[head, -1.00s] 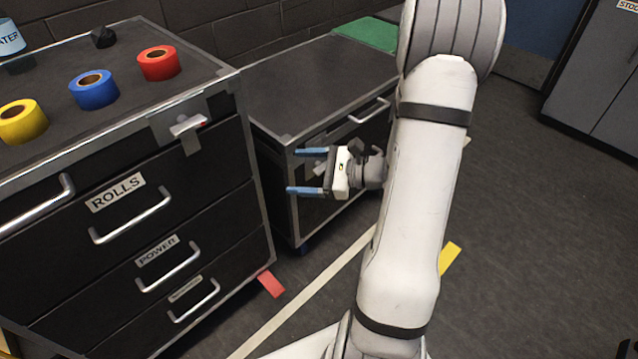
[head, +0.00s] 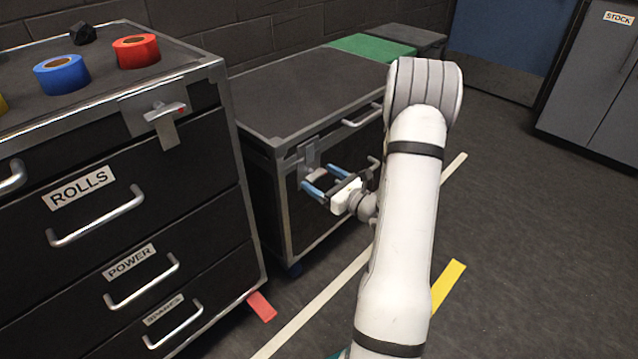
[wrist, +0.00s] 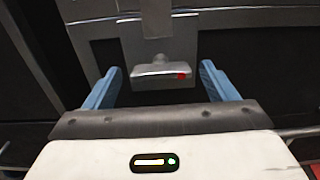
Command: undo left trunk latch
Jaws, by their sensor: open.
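The black trunk (head: 290,90) with metal edges stands behind and right of the drawer cabinet. Its left latch (head: 309,156) is a grey metal plate near the front left corner, with its lower part partly hidden by my gripper. In the wrist view, the latch's grey handle bar (wrist: 150,75) with a red dot lies ahead, between the fingers in the picture. My gripper (head: 322,181) is open and empty, with blue fingers pointing at the trunk front. The fingers (wrist: 161,70) sit either side of the bar; I cannot tell if either touches it.
The drawer cabinet (head: 205,185) at left carries a similar latch (head: 165,120) with a red mark. Blue (head: 62,75) and red (head: 136,50) tape rolls sit on top. A trunk handle (head: 362,117) is to the right. Floor on the right is open.

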